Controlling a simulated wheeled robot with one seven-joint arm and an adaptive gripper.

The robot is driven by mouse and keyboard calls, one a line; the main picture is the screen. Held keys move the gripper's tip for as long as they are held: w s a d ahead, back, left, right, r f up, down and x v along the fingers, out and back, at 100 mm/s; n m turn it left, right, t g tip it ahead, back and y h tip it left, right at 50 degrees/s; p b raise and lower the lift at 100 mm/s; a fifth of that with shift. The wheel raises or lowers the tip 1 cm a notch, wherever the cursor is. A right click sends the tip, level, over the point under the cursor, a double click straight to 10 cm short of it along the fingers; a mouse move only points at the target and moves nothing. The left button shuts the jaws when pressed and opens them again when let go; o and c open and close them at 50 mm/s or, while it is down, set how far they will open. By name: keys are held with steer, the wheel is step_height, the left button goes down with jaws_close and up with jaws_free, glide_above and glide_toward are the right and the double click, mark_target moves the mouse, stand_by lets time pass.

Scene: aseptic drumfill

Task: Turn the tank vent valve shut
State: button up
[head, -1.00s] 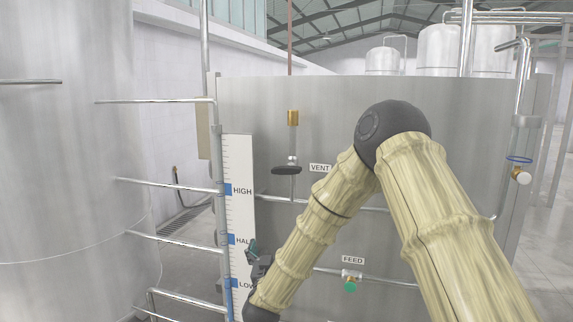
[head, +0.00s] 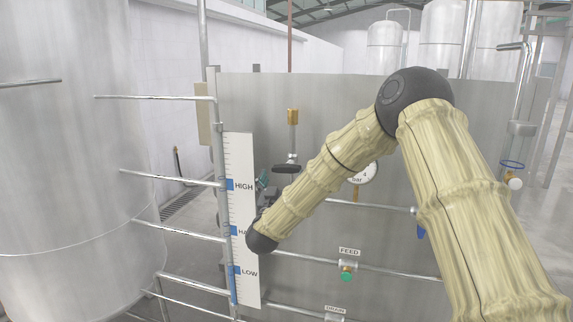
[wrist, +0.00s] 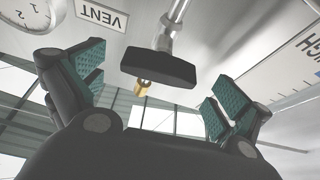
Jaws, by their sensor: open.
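The tank vent valve has a dark flat handle (head: 287,168) on a thin vertical pipe with a brass top (head: 292,116), on the tank's front. In the wrist view the black handle (wrist: 158,67) lies across the space between my fingers, apart from both, beside the VENT label (wrist: 102,15). My gripper (wrist: 162,92) is open and empty, with teal finger pads either side of the handle. In the head view my gripper (head: 262,184) is just below and left of the handle, partly hidden by my wrist.
A level scale (head: 240,205) stands close to the left of my gripper. A pressure gauge (head: 364,173) is partly behind my arm. A green FEED valve (head: 347,274) is lower down. Horizontal pipes (head: 170,232) cross to the large left tank (head: 65,150).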

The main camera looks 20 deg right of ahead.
mark_target(287, 169)
steer(key=shift+p+x, duration=0.65)
steer(key=shift+x, duration=1.3)
steer(key=c, duration=0.9)
